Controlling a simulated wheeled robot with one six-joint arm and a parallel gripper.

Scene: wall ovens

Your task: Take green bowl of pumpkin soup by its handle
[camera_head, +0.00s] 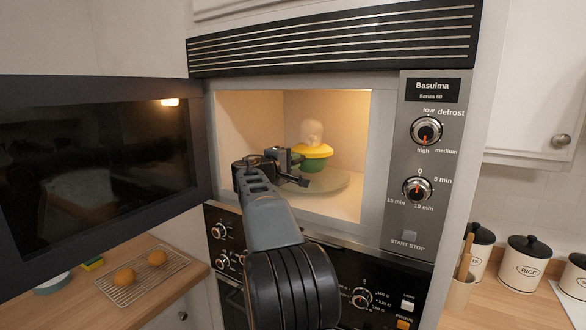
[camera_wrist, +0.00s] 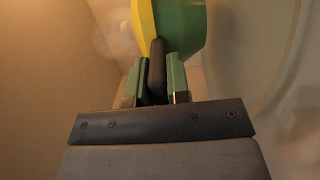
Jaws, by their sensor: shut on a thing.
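The green bowl (camera_head: 311,163) with a yellow top sits inside the lit microwave, on or just above the glass turntable plate (camera_head: 330,180). Pale steam rises from it. My gripper (camera_head: 296,168) reaches in through the open front, just left of the bowl. In the wrist view the bowl (camera_wrist: 183,28) is at the top, and its dark handle (camera_wrist: 157,70) stands between the two fingers of my gripper (camera_wrist: 158,80). The fingers are shut on the handle. I cannot tell whether the bowl touches the plate.
The microwave door (camera_head: 95,160) stands open to the left. The control panel (camera_head: 428,160) with its knobs is right of the opening. A wire rack (camera_head: 145,278) with buns lies on the lower left counter. Canisters (camera_head: 524,262) stand at the right.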

